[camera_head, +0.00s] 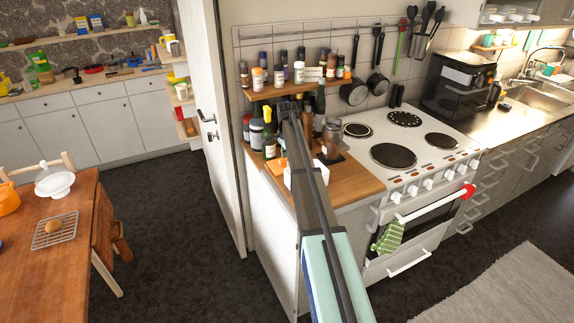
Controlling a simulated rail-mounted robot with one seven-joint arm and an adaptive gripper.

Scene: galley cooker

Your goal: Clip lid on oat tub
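My arm reaches from the bottom of the head view up over the small wooden counter left of the cooker. My gripper (288,106) is at its far end, just in front of the lower part of the spice shelf; it is too small to tell whether its fingers are open or shut. I cannot pick out an oat tub or its lid for certain. A white container (291,180) stands on the counter, partly hidden behind my arm. An orange item (275,168) lies left of it. A grey-brown jar (332,136) stands to the right.
Bottles, including a green one (269,140), crowd the counter's back. Small jars line the wooden shelf (328,84) above. The white cooker (398,150) is at right, its hob clear. A wooden table (52,268) stands left; dark floor lies between.

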